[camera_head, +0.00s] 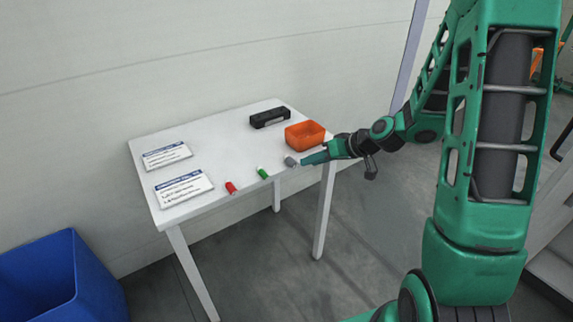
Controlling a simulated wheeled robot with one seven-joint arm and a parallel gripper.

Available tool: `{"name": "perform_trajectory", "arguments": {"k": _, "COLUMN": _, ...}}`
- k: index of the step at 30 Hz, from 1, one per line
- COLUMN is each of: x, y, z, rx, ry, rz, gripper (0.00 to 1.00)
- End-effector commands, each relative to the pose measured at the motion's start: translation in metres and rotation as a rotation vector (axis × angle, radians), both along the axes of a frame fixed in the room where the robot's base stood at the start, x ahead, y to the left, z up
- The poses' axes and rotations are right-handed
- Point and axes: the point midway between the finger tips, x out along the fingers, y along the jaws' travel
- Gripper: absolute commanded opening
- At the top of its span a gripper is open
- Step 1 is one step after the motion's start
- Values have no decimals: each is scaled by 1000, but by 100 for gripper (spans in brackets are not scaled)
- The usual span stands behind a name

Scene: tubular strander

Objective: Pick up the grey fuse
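The grey fuse (290,161) lies on the white table (228,150) near its right front edge. My gripper (303,161) reaches in from the right, low over the table, with its fingertips at the fuse or just beside it. At this size I cannot tell whether the fingers touch the fuse or are closed around it. A green fuse (262,173) and a red fuse (231,187) lie to the left along the front edge, apart from the gripper.
An orange bin (305,135) stands just behind my gripper. A black device (270,117) lies at the back edge. Two label cards (183,188) lie on the left part. A blue bin (62,282) stands on the floor at lower left. The table's middle is clear.

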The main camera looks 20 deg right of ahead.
Motion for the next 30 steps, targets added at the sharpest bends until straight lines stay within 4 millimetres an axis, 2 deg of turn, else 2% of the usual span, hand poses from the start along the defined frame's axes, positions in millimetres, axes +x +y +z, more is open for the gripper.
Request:
{"name": "perform_trajectory", "arguments": {"k": 8, "x": 9, "y": 8, "z": -9, "rx": -1, "ry": 0, "rz": 2, "gripper": 29}}
{"name": "perform_trajectory", "arguments": {"k": 18, "x": 35, "y": 30, "z": -34, "rx": -2, "ry": 3, "rz": 0, "gripper": 29}}
{"name": "perform_trajectory", "arguments": {"k": 25, "x": 37, "y": 31, "z": -35, "rx": -2, "ry": 0, "rz": -1, "gripper": 29}}
{"name": "perform_trajectory", "arguments": {"k": 26, "x": 37, "y": 31, "z": -35, "rx": -2, "ry": 0, "rz": -1, "gripper": 26}}
{"name": "perform_trajectory", "arguments": {"k": 29, "x": 37, "y": 31, "z": -35, "rx": -2, "ry": 0, "rz": -1, "gripper": 3}}
{"name": "perform_trajectory", "arguments": {"k": 30, "x": 37, "y": 31, "z": -35, "rx": -2, "ry": 0, "rz": -1, "gripper": 3}}
